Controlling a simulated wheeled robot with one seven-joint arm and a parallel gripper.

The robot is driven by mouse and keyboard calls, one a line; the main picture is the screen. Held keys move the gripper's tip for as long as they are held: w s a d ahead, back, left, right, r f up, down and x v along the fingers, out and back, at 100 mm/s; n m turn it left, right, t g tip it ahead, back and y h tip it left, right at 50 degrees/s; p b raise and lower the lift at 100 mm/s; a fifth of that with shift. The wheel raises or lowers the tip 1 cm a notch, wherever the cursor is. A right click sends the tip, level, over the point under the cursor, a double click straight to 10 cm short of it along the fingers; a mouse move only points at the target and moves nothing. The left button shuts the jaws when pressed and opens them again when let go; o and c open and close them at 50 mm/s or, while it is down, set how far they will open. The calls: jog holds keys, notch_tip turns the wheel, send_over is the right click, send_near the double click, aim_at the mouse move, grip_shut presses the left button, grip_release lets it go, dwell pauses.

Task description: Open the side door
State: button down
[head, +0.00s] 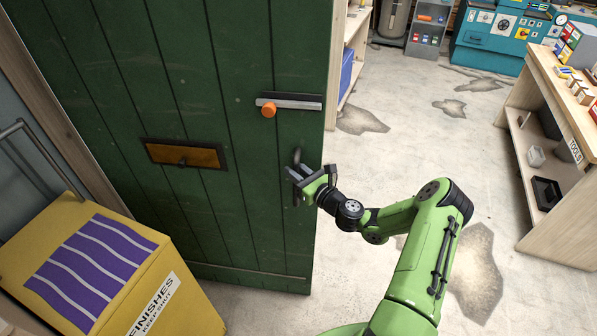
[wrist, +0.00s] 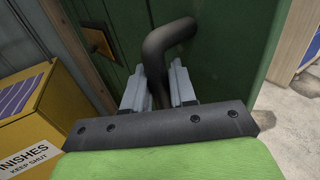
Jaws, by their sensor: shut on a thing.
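The green plank side door (head: 230,215) fills the left half of the head view. Its right edge stands free, with workshop floor visible past it. A dark bent handle (wrist: 166,42) rises between my gripper's fingers in the wrist view; only a small part of the handle (head: 297,156) shows in the head view. My gripper (head: 299,176) is shut on this handle, near the door's right edge. In the wrist view, its grey fingers (wrist: 158,90) lie on either side of the handle. A grey bar with an orange knob (head: 268,110) is fixed on the door above.
A yellow finishes cabinet (head: 170,265) stands at lower left, close to the door. A brass slot plate (head: 184,155) is on the door. A wooden workbench (head: 550,150) is at right, shelves (head: 352,40) behind the door. The concrete floor between is clear.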

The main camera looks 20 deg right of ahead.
jog(key=shift+s+a+r, duration=0.1)
jog(key=shift+s+a, duration=0.05)
jog(key=shift+s, duration=0.05)
jog(key=c, duration=1.1)
grip_release()
jog(key=b+v, duration=0.1)
jog(key=v, duration=1.4)
jog(key=shift+s+b, duration=0.3)
jog(key=shift+b, duration=0.1)
